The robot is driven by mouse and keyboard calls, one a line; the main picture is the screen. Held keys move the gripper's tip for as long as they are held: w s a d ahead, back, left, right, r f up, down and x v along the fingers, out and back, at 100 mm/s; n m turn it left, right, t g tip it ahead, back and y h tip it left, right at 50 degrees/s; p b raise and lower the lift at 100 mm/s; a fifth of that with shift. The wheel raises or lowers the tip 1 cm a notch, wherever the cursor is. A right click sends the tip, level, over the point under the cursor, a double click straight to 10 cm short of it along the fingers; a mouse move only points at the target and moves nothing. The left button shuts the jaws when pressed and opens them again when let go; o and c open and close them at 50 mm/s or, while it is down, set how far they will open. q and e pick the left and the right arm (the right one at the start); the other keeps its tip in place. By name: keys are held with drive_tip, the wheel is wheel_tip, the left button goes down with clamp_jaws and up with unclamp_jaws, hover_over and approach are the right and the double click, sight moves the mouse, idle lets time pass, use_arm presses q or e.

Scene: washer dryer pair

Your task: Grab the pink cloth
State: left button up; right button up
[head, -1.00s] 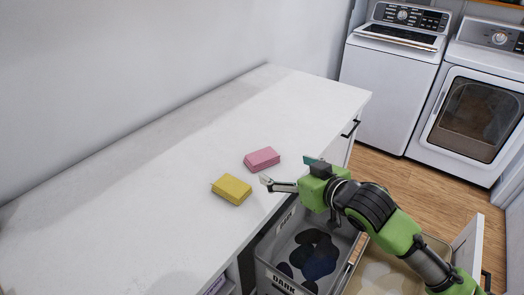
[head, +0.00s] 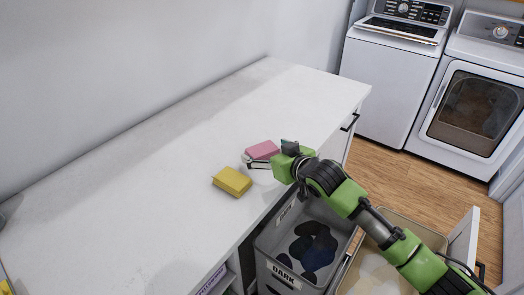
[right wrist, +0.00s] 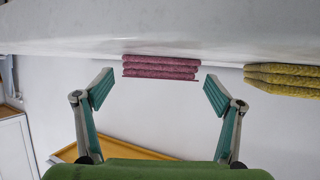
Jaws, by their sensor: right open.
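The pink cloth (head: 262,149) is a folded stack lying on the white counter (head: 150,160). In the right wrist view the pink cloth (right wrist: 160,67) shows its layered edge, ahead of and between the fingertips. My right gripper (head: 250,163) is open and empty, low over the counter just in front of the cloth. Its fingers (right wrist: 156,92) stand to either side of the cloth's width, and the cloth appears just beyond the tips. The gripper covers part of the cloth's near side in the head view. My left gripper is not in view.
A folded yellow cloth (head: 232,181) lies close to the pink one. Below the counter edge are a grey bin marked DARK (head: 285,276) with dark clothes and a beige bin (head: 415,230). A washer (head: 390,90) and a dryer (head: 478,110) stand at the back right.

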drive_tip(key=shift+x, duration=1.4)
drive_tip(key=c, duration=1.2)
drive_tip(key=shift+r, duration=0.1)
